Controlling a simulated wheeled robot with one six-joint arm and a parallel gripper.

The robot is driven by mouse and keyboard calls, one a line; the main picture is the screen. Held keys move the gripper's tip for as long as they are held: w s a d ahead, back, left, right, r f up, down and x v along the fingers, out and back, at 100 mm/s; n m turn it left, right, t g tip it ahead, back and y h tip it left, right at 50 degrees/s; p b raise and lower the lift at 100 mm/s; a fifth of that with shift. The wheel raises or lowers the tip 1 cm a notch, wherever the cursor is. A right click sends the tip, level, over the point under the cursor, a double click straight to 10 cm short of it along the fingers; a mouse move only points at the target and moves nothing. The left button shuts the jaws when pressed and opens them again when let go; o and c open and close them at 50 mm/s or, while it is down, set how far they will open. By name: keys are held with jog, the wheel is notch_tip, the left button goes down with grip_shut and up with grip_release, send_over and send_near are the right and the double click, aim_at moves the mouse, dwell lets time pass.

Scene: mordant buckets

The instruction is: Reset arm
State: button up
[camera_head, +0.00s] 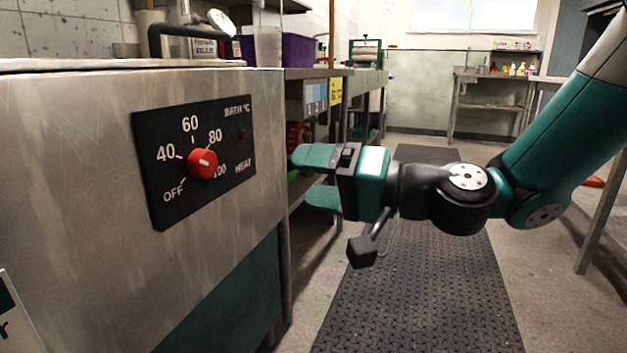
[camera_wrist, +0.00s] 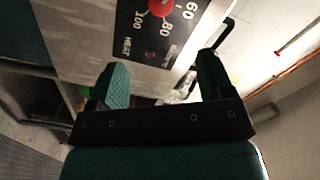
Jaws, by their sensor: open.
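My gripper (camera_head: 305,176) is open and empty, to the right of the steel bath's front and apart from the control panel. Its two green fingers are spread. In the wrist view my gripper (camera_wrist: 160,62) has both fingers apart with nothing between them. The arm comes in from the upper right and is bent, with the gripper turned left. The red heat knob (camera_head: 203,163) sits on the black dial panel (camera_head: 156,201), marked OFF, 40, 60, 80 and 100. I cannot tell for sure which mark the knob points at. The knob (camera_wrist: 160,7) is partly cut off in the wrist view.
The steel bath (camera_head: 80,230) fills the left, with a black handle (camera_head: 155,40) on top. A shelf bench with a purple bin (camera_head: 298,50) stands behind the gripper. A black rubber mat (camera_head: 415,290) covers the clear aisle floor. A table leg (camera_head: 603,220) stands at right.

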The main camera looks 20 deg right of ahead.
jog(key=s+a+f+n+g+h+p, duration=0.2)
jog(key=s+a+n+g+p, duration=0.1)
jog(key=s+a+n+g, duration=0.4)
jog(key=s+d+f+n+g+h+p, duration=0.15)
jog(key=s+d+g+h+p, duration=0.25)
jog(key=s+d+h, duration=0.55)
notch_tip(320, 180, up, 38)
jog(key=s+a+y+p, duration=0.1)
jog(key=p, duration=3.7)
jog(key=shift+s+f, duration=0.15)
jog(key=shift+f, duration=0.1)
jog(key=shift+y, duration=0.25)
